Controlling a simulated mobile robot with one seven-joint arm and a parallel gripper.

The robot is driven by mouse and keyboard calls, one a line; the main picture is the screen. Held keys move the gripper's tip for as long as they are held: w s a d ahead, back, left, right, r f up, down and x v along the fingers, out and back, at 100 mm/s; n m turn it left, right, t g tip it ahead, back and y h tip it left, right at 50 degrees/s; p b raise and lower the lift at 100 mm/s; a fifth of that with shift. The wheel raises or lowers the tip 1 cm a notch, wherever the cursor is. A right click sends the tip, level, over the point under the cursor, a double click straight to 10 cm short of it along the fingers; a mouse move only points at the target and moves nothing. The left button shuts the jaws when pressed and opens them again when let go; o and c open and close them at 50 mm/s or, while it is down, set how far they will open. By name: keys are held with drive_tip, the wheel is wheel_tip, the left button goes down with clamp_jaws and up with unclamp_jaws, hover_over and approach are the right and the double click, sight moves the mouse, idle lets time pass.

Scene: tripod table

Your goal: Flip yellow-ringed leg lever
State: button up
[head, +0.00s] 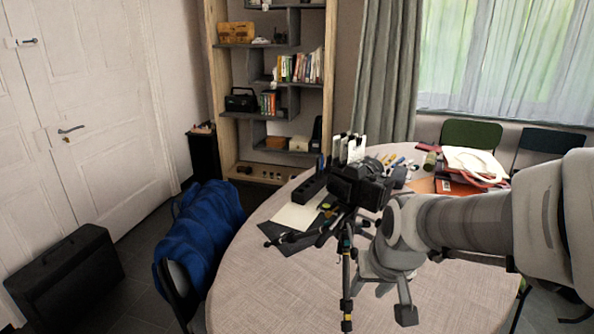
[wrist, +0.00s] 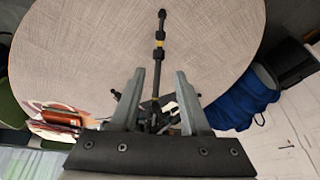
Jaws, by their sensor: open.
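The black tripod (head: 345,235) carries a dark camera (head: 360,185) and stands at the round table. One leg reaches toward the front in the head view. In the wrist view this leg (wrist: 161,28) runs up the picture over the tabletop and has a yellow ring (wrist: 159,43). Dark clamps sit along it; which one is the lever is too small to tell. My gripper (head: 394,305) is open and empty, just right of the leg in the head view. In the wrist view the leg shows between the fingertips of my gripper (wrist: 159,74); I see no contact.
The round table (head: 270,265) is clear at the front. Papers (head: 298,215), a dark block (head: 307,188) and a white bag (head: 475,162) lie toward its back. A chair with a blue jacket (head: 203,235) stands at the left, near a black case (head: 65,280).

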sight(348, 317)
drive_tip(key=b+x, duration=0.5)
drive_tip(key=x, duration=1)
drive_tip(key=shift+s+f, duration=0.1)
drive_tip(key=shift+f, duration=0.2)
drive_tip(key=shift+w+f+b, duration=0.35)
drive_tip(key=shift+f+b, duration=0.15)
drive_tip(key=shift+f, duration=0.1)
clamp_jaws()
